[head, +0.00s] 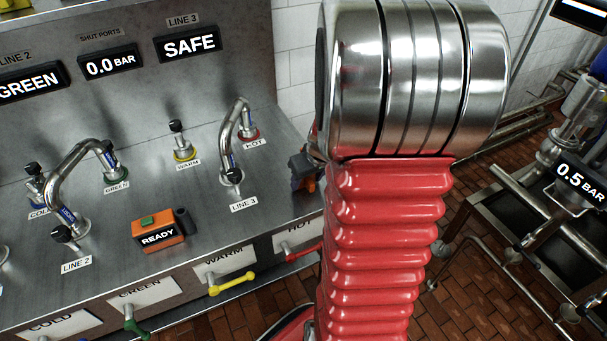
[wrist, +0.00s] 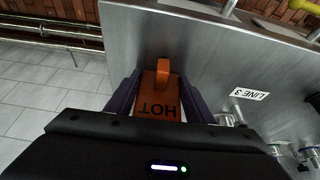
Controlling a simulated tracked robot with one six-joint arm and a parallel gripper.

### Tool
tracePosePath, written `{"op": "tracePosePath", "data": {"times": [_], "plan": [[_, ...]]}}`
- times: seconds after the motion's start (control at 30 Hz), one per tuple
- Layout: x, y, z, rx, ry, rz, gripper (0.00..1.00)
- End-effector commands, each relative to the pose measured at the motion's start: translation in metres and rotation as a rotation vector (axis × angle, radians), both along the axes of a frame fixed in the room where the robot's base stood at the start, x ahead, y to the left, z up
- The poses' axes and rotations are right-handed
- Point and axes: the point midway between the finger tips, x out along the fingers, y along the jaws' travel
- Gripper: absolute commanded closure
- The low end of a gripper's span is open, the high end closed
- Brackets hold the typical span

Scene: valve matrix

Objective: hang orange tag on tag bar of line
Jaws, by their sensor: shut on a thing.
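An orange tag marked HOT (wrist: 158,106) is between the two dark fingers of my gripper (wrist: 159,92) in the wrist view; the gripper is shut on it. The tag is above the steel bench, close to its edge. In the head view my gripper (head: 302,170) shows partly at the right end of the bench, right of the LINE 3 label (head: 244,204), and the red arm sleeve hides the rest. I cannot make out a tag bar in either view.
The steel bench (head: 207,220) carries bent pipes, including one from LINE 3 to HOT (head: 233,130), and an orange READY box (head: 158,231). A SAFE display (head: 188,44) is on the back panel. Yellow (head: 232,285) and green (head: 137,330) handles stick out in front. Pipework stands right.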

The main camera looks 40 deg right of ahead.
Motion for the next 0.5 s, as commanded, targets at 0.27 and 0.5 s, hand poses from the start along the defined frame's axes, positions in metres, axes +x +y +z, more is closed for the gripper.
{"op": "tracePosePath", "data": {"times": [0.27,0.5], "plan": [[0.0000,0.0001,0.0000,0.000,0.000,0.000,0.81],[0.0004,0.0000,0.0048,-0.001,-0.001,0.001,0.81]]}}
